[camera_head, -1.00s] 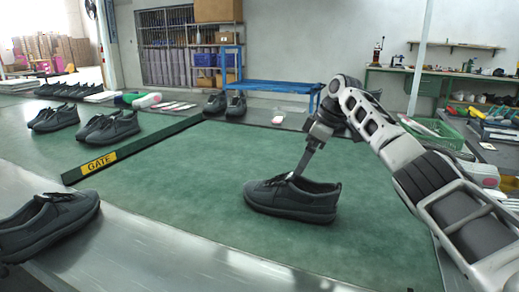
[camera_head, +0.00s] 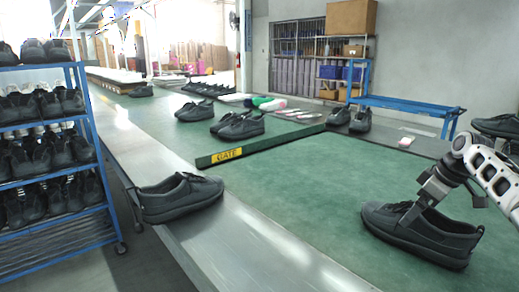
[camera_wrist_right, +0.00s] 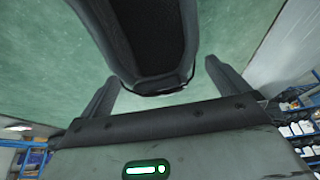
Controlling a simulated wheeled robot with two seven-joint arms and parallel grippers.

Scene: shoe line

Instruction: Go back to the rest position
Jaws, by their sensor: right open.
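A dark grey shoe (camera_head: 425,232) stands on the green mat (camera_head: 290,195) at the right of the head view. My right gripper (camera_head: 425,205) reaches down to this shoe's opening. In the right wrist view the gripper (camera_wrist_right: 162,74) is open, with one finger on each side of the shoe's end (camera_wrist_right: 150,55). The gap between fingers and shoe is hard to judge in the head view. My left gripper is not in view.
Another shoe (camera_head: 180,198) sits at the metal edge. Several shoes (camera_head: 238,125) stand beyond the bar. A blue rack (camera_head: 85,120) full of shoes is at the left. A blue bench (camera_head: 410,105) stands behind the table.

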